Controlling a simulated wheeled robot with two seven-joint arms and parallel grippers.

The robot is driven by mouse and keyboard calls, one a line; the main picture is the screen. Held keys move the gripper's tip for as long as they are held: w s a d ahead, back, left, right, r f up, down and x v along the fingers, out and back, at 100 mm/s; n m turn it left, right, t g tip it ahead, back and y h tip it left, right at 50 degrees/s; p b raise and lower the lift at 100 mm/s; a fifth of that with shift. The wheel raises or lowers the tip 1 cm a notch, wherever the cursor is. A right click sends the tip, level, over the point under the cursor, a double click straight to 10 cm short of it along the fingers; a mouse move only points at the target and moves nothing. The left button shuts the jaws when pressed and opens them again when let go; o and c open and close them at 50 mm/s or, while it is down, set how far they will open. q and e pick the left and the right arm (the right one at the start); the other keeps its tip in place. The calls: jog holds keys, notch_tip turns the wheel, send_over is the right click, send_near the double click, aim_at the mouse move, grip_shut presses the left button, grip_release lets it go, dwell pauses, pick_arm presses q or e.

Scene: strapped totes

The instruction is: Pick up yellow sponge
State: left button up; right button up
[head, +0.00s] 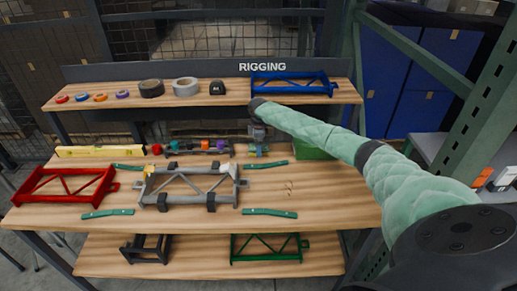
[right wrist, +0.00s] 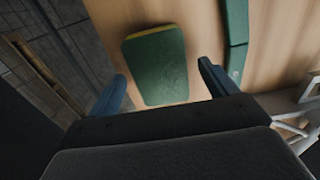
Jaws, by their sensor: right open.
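The sponge (right wrist: 157,68) lies flat on the wooden table in the right wrist view. It has a dark green top face and a thin yellow rim along its edges. My right gripper (right wrist: 162,76) is open, with one blue finger on either side of the sponge's near end and nothing gripped. In the head view, my right gripper (head: 258,151) points down over the back of the table. I cannot make out the sponge beneath it there. My left gripper is not in view.
A teal strap (right wrist: 236,40) lies right of the sponge. A grey frame (head: 190,185) with black straps stands mid-table, a red frame (head: 65,185) at left. A green bin (head: 316,152) is right of my gripper. A shelf (head: 225,94) runs behind. The table's front right is clear.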

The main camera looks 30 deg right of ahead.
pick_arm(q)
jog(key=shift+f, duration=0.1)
pick_arm(e)
jog(key=shift+f, duration=0.1)
jog(key=c, duration=1.1)
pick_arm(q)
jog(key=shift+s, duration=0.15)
pick_arm(e)
jog(key=shift+o, duration=0.2)
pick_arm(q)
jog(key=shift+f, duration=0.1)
